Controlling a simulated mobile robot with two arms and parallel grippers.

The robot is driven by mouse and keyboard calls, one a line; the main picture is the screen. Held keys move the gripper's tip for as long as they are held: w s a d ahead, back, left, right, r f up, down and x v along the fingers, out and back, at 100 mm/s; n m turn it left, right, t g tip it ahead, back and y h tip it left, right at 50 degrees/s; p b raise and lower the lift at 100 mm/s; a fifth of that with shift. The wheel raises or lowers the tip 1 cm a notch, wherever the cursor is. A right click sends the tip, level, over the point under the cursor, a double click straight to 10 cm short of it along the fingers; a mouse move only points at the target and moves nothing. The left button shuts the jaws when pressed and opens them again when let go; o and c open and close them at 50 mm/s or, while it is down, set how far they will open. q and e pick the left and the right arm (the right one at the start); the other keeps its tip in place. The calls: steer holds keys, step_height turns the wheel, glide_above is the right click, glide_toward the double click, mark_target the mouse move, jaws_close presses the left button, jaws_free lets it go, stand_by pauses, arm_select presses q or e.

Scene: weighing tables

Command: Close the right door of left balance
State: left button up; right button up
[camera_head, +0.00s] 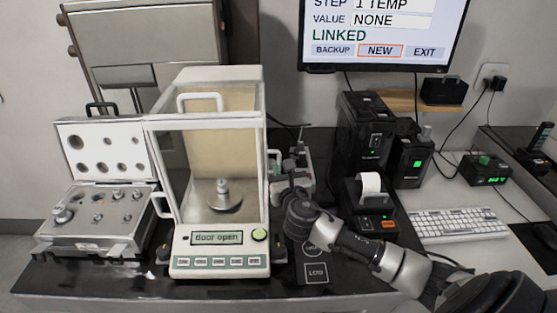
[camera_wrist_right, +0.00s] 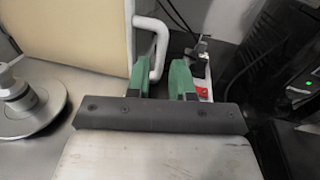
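The left balance (camera_head: 218,180) is a white-framed glass case with a weight (camera_head: 222,186) on its round pan; its display reads "door open". The white handle (camera_head: 275,163) of its right door shows at the case's right side. In the right wrist view the handle (camera_wrist_right: 158,48) stands at the rear frame edge, its lower end between my green fingertips. My right gripper (camera_wrist_right: 160,80) is open around that end; contact is unclear. In the head view my right wrist is beside the case's right side, with the fingertips hard to make out. My left gripper is not in view.
An open weight box (camera_head: 95,215) stands left of the balance. A grey device (camera_head: 292,170) is close behind my right gripper. A monitor (camera_head: 385,35) hangs above.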

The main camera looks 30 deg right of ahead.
mark_target(279, 163)
steer(key=x, duration=0.4)
steer(key=shift+w+d, duration=0.1)
steer(key=shift+w, duration=0.25)
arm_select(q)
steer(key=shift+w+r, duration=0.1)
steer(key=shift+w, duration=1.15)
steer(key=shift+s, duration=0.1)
arm_select(e)
jaws_close()
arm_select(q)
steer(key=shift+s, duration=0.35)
arm_select(e)
steer(key=shift+s, duration=0.15)
